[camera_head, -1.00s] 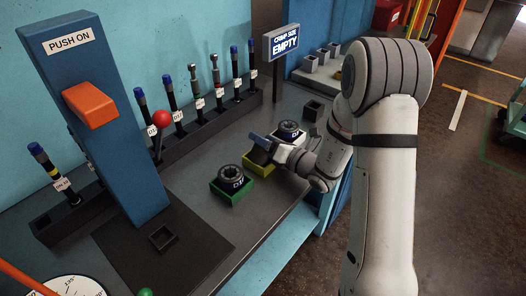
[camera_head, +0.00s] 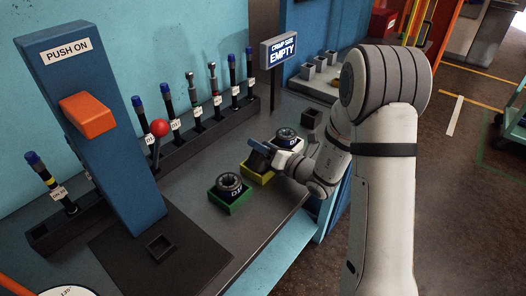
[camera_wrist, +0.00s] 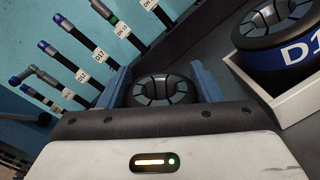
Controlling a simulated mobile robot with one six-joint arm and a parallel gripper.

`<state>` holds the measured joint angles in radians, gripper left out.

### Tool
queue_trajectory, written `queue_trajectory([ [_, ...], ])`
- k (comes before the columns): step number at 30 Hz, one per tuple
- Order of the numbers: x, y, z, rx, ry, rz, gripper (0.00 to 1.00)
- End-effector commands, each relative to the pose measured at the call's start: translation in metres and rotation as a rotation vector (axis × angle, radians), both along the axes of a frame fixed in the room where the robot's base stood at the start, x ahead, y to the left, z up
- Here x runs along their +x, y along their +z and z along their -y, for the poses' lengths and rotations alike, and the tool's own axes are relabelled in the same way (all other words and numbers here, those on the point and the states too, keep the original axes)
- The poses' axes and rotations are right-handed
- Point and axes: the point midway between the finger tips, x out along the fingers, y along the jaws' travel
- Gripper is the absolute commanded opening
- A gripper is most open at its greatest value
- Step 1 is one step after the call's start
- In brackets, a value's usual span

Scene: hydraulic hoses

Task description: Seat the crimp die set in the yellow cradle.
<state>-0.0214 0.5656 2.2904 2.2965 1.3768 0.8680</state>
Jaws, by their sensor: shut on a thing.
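My gripper (camera_head: 261,154) is at the yellow cradle (camera_head: 258,177), its blue fingers just above it. In the wrist view the blue fingers are shut on a dark ring-shaped crimp die set (camera_wrist: 160,91) with a segmented top. In the head view the fingers hide most of this die set. I cannot tell whether it touches the cradle, whose inside is also hidden. The yellow cradle does not show in the wrist view.
A second die set (camera_head: 229,185) sits in the green cradle (camera_head: 232,205), nearer the camera. A third (camera_head: 286,135), in a pale cradle, is close beside my gripper; it also shows in the wrist view (camera_wrist: 280,40). Labelled hoses (camera_head: 197,110) stand in a rack along the wall.

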Motion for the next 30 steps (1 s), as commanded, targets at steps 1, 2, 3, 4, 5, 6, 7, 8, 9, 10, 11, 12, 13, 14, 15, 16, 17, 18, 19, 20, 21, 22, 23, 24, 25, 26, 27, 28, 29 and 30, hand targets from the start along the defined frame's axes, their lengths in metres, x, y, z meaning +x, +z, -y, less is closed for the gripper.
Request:
queue_trajectory([
  [1,0.0,0.008,0.0,0.002,0.001,0.007,0.09],
  [2,0.0,0.013,0.0,0.003,0.001,0.008,0.09],
  [3,0.0,0.019,0.0,0.002,0.001,0.008,0.09],
  [4,0.0,0.024,0.0,0.002,0.0,0.01,0.09],
  [5,0.0,0.029,0.0,0.002,0.0,0.01,0.09],
  [6,0.0,0.037,0.0,0.003,0.0,0.011,0.09],
  [7,0.0,0.042,0.0,0.002,0.0,0.011,0.09],
  [8,0.0,0.048,0.0,0.002,0.0,0.01,0.09],
  [9,0.0,0.055,0.0,0.002,0.0,0.01,0.09],
  [10,0.0,0.06,0.0,0.002,0.0,0.01,0.09],
  [11,0.0,0.065,0.0,0.003,0.0,0.009,0.09],
  [12,0.0,0.071,-0.001,0.001,0.001,0.009,0.09],
  [13,0.0,0.075,-0.001,0.002,0.002,0.009,0.09],
  [14,0.0,0.079,-0.001,0.003,0.001,0.008,0.09],
  [15,0.0,0.083,-0.001,0.002,0.002,0.007,0.09],
  [16,0.0,0.087,-0.001,0.002,0.002,0.007,0.09],
  [17,0.0,0.089,-0.001,0.003,0.001,0.007,0.09],
  [18,0.0,0.092,-0.001,0.003,0.001,0.005,0.09],
  [19,0.0,0.093,-0.001,0.003,0.001,0.005,0.09],
  [20,0.0,0.094,-0.001,0.002,0.001,0.004,0.09],
  [21,0.0,0.096,-0.001,0.002,0.001,0.004,0.09],
  [22,0.0,0.096,-0.001,0.002,0.001,0.004,0.09],
  [23,0.0,0.096,-0.001,0.002,0.001,0.004,0.09],
  [24,0.0,0.097,-0.001,0.002,0.001,0.004,0.09],
  [25,0.0,0.097,-0.001,0.002,0.001,0.004,0.09],
  [26,0.0,0.096,-0.001,0.002,0.001,0.004,0.09],
  [27,0.0,0.096,0.0,0.002,0.0,0.003,0.09],
  [28,0.0,0.096,0.001,0.003,-0.001,0.004,0.09],
  [29,0.001,0.096,0.001,0.003,-0.002,0.004,0.09],
  [30,0.001,0.096,0.002,0.002,-0.003,0.003,0.09],
])
